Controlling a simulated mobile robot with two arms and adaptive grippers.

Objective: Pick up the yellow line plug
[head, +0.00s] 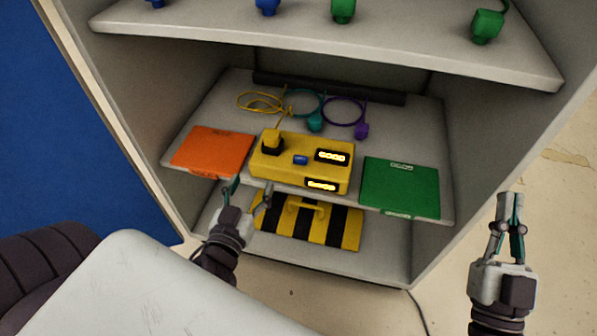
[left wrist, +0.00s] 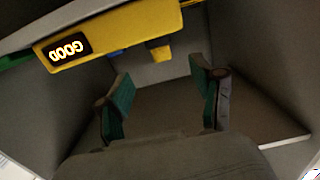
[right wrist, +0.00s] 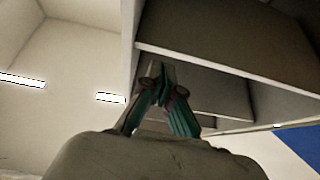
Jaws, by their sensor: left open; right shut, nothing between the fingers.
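The yellow line plug (head: 271,139) stands in a dark socket on top of the yellow box (head: 265,165), at its left end, with a thin yellow cord rising from it. My left gripper (head: 250,190) is open and empty in front of the box's left end, apart from the plug. In the left wrist view its fingers (left wrist: 163,98) are spread. The yellow box (left wrist: 130,28) lies beyond them, with a small yellow part (left wrist: 160,51) that I cannot surely identify. My right gripper (head: 510,200) is shut and empty, outside the shelf at the right.
An orange panel (head: 213,152) and a green panel (head: 400,188) flank the box on the shelf (head: 225,107). Teal (head: 315,122) and purple (head: 361,131) plugs lie behind. The upper shelf (head: 300,38) overhangs. A striped yellow-black panel (head: 310,225) sits below.

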